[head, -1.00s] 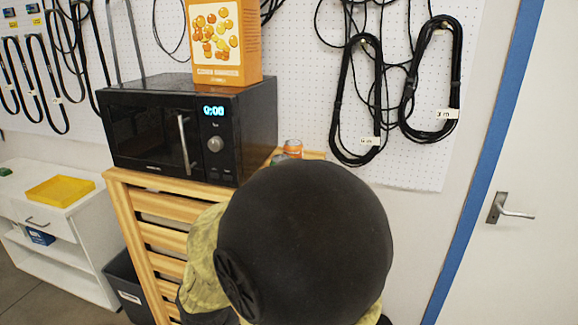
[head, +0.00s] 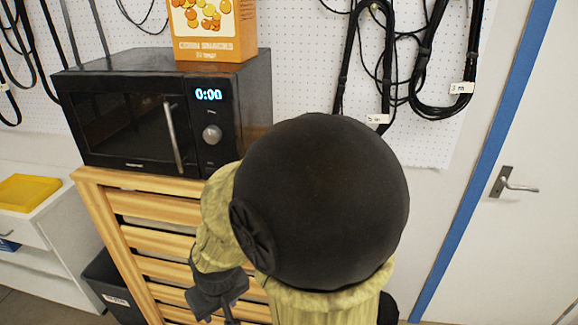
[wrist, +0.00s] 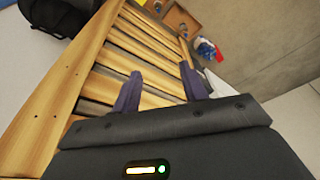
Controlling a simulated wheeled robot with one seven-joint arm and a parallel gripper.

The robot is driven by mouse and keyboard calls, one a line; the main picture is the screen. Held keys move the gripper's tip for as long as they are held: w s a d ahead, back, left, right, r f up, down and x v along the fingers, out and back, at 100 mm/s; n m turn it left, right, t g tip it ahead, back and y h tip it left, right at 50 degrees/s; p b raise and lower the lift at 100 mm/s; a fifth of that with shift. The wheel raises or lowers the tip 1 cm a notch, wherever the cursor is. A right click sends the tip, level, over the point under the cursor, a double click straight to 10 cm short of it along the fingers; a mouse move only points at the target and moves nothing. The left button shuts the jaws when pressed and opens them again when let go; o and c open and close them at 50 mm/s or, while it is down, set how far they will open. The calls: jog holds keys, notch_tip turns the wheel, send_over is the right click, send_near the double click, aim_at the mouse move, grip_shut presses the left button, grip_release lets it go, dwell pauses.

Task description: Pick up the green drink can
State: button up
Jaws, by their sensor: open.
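I see no green drink can in either current view. My arm's large dark joint covers the right end of the wooden stand's top in the head view, so anything there is hidden. My gripper (wrist: 161,88) is open and empty, its two dark fingers apart in front of the slats of the wooden stand (wrist: 88,62). In the head view my gripper (head: 222,312) hangs low in front of the slatted side of that stand (head: 160,208), below its top.
A black microwave (head: 120,125) stands on the wooden stand, with an orange corn snacks box (head: 215,25) on it. A dark bin (head: 115,288) and a white cabinet with a yellow tray (head: 28,192) stand left. A door (head: 510,230) is at right.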

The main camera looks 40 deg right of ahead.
jog(key=o, duration=0.7)
jog(key=shift+w+d+r+t+p, duration=0.25)
jog(key=shift+d+r+p, duration=0.15)
jog(key=shift+d, duration=0.2)
jog(key=shift+w+d+r+t+p, duration=0.15)
jog(key=shift+w+d+r+p, duration=0.1)
jog(key=shift+d+r, duration=0.3)
jog(key=shift+o, duration=0.6)
jog(key=w+d+r+m+t+h+p, duration=0.1)
jog(key=w+d+r+t+p, duration=0.1)
jog(key=d, duration=0.5)
notch_tip(320, 180, up, 3)
jog(key=shift+w+d+f+h+p, duration=0.15)
jog(key=shift+w+h+p, duration=0.3)
jog(key=shift+p, duration=0.4)
jog(key=w+d+r+t+h+p, duration=0.2)
jog(key=d+r+t+p, duration=0.15)
jog(key=d+r, duration=0.55)
jog(key=s+d+r+t+y+p, duration=0.2)
jog(key=s+d+r+t+p, duration=0.2)
jog(key=s+d+r, duration=0.4)
jog(key=shift+s+d+y+p, duration=0.3)
jog(key=shift+s+d+y, duration=0.05)
jog(key=shift+s+d, duration=0.35)
jog(key=shift+t, duration=0.25)
jog(key=p+x, duration=0.2)
jog(key=x, duration=1)
jog(key=shift+w, duration=0.2)
